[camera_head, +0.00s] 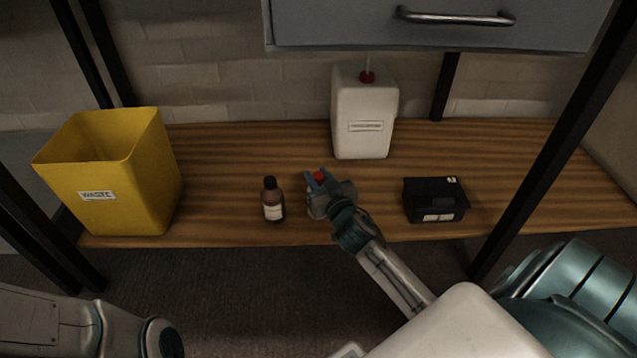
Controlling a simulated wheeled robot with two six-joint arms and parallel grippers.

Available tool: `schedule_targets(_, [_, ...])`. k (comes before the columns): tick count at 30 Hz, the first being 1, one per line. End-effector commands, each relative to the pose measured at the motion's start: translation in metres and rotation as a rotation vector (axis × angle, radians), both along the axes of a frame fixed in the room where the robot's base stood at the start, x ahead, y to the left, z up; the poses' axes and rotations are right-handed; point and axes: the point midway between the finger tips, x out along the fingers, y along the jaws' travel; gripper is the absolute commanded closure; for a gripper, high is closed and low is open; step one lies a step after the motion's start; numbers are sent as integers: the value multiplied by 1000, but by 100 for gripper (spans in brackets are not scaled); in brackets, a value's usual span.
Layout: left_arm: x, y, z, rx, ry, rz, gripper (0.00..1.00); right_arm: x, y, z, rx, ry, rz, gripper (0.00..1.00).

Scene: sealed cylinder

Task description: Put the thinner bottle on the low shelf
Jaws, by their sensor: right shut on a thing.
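A yellow waste bin (110,185) stands at the shelf's left end. A large white canister (363,125) with a red cap stands behind the gripper. A black box (435,203) lies to the right. A grey drawer (430,25) hangs above, and dark posts (560,130) flank the shelf.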

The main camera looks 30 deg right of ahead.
Motion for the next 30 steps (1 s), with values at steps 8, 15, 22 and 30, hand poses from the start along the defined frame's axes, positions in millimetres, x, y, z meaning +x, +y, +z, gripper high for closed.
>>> schedule_targets(8, [0, 0, -1, 0, -1, 0, 51, 0, 0, -1, 0, -2, 1, 100])
schedule_targets(15, [0, 0, -1, 0, 2, 0, 51, 0, 0, -1, 0, 0, 0, 51])
schedule_targets(22, [0, 0, 0, 1, 2, 0, 51, 0, 0, 0, 0, -1, 0, 51])
schedule_targets(30, [-1, 0, 6, 0, -5, 1, 51, -29, 5, 1, -2, 2, 1, 51])
